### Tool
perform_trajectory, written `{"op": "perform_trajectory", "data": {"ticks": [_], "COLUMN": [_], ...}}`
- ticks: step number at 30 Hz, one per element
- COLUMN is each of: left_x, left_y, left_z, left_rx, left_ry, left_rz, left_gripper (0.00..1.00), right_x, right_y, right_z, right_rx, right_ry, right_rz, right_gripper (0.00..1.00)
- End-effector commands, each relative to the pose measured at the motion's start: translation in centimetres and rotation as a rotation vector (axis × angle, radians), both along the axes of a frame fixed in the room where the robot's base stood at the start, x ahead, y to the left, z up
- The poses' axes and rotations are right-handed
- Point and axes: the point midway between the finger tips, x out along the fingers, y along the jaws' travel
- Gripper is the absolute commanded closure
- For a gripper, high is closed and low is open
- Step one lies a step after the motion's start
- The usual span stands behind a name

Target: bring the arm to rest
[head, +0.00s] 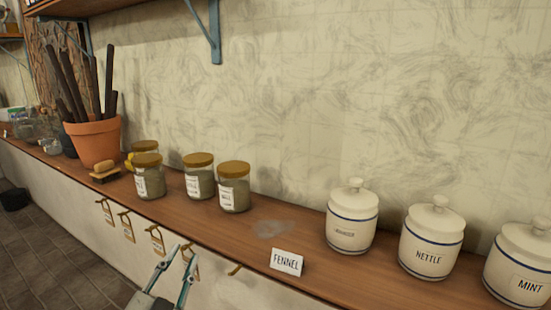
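My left gripper (186,254) shows at the bottom of the head view, in front of the wooden shelf's front edge. Its two fingers point up and stand apart, with nothing between them. It is open and empty. The rest of the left arm is cut off by the lower picture edge. My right gripper is out of view.
The wooden shelf (236,228) carries a "FENNEL" card (287,262), white canisters, including one marked "NETTLE" (430,240), lidded glass jars (234,190) and a terracotta pot (94,142) of dark sticks. Tagged hooks (157,240) line its front. Dark floor (50,265) lies lower left.

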Motion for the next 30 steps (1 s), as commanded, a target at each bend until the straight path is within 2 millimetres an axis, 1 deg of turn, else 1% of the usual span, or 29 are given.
{"op": "perform_trajectory", "data": {"ticks": [1, 2, 3, 5, 6, 9, 10, 13, 18, 26, 30], "left_x": [-0.9, -1.4, -2.4, -4.0, -5.3, -8.5, -9.4, -12.1, -16.1, -21.7, -20.9], "left_y": [2.0, 3.1, 4.5, 6.6, 7.8, 10.4, 11.1, 12.7, 14.6, 17.0, 15.3], "left_z": [-3.1, -4.8, -7.0, -10.2, -12.2, -16.2, -17.2, -19.7, -22.8, -25.9, -27.7], "left_rx": [0.016, 0.029, 0.05, 0.081, 0.103, 0.155, 0.171, 0.211, 0.266, 0.341, 0.293], "left_ry": [0.093, 0.145, 0.216, 0.323, 0.394, 0.545, 0.586, 0.692, 0.839, 1.026, 1.004], "left_rz": [0.058, 0.091, 0.129, 0.183, 0.213, 0.269, 0.283, 0.311, 0.341, 0.365, 0.315], "left_gripper": [0.76, 0.76, 0.76, 0.76, 0.76, 0.76, 0.76, 0.76, 0.76, 0.76, 0.76], "right_x": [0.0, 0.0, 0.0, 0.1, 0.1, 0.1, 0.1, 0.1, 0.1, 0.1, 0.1], "right_y": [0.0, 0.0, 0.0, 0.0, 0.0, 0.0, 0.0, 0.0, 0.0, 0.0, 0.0], "right_z": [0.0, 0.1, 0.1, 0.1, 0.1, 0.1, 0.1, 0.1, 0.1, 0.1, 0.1], "right_rx": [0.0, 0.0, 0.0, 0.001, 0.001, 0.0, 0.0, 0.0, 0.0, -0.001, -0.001], "right_ry": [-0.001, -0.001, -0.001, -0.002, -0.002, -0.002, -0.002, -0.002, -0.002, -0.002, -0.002], "right_rz": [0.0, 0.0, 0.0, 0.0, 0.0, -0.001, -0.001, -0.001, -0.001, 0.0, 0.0], "right_gripper": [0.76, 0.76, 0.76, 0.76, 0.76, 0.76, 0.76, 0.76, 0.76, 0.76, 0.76]}}
